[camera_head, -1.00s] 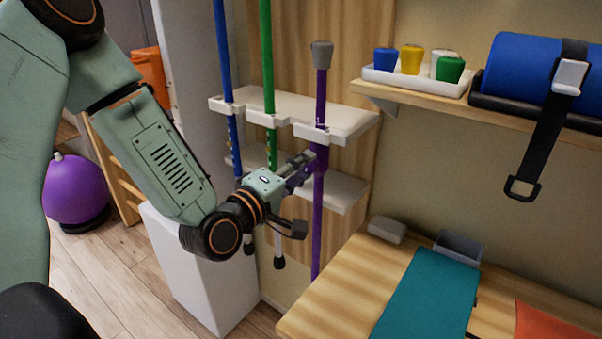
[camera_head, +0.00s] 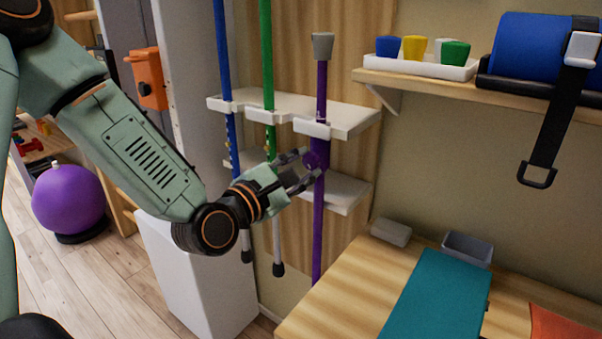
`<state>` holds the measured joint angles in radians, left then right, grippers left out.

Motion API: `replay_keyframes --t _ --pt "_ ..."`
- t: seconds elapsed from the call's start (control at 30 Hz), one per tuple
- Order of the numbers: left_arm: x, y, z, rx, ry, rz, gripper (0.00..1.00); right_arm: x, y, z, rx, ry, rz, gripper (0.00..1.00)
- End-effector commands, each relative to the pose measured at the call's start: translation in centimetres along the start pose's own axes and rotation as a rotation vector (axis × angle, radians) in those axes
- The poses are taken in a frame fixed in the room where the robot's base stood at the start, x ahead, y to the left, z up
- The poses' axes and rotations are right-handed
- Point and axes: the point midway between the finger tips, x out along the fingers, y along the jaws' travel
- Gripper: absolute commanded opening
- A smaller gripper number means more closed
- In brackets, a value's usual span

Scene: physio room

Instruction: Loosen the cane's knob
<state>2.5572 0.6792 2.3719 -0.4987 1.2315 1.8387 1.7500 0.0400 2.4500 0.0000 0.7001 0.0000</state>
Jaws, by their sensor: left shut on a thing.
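The purple cane (camera_head: 318,220) stands upright in the white rack (camera_head: 345,117), with a grey cap (camera_head: 322,46) on top. Its purple knob (camera_head: 317,158) sits on the shaft between the rack's upper and lower shelves. My left gripper (camera_head: 311,166) reaches in from the left at the knob's height, and its fingers are shut on the knob. The fingers partly cover the knob's left side. My right gripper is not in view.
A blue cane (camera_head: 222,60) and a green cane (camera_head: 267,60) stand in the rack left of the purple one. A wooden table (camera_head: 345,295) with a teal mat (camera_head: 440,300) is at the lower right. A wall shelf (camera_head: 400,82) holds several coloured cups.

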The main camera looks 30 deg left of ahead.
Motion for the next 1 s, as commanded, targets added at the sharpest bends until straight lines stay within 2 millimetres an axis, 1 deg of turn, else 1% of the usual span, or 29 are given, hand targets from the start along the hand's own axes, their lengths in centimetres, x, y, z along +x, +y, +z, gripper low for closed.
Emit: replay_keyframes --t 0.03,0.6,0.8,1.0 --pt "0.0 -0.1 -0.1 -0.046 -0.001 0.002 0.00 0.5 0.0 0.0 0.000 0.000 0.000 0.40" --pt "0.0 -0.2 0.0 -0.572 -0.003 0.003 0.00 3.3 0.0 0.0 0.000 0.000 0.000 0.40" --pt "0.0 -0.2 0.1 -0.714 -0.003 0.002 0.00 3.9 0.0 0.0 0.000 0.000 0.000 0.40" --pt "0.0 -0.2 0.1 -0.812 -0.003 0.003 0.00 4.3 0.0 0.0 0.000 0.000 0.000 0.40"
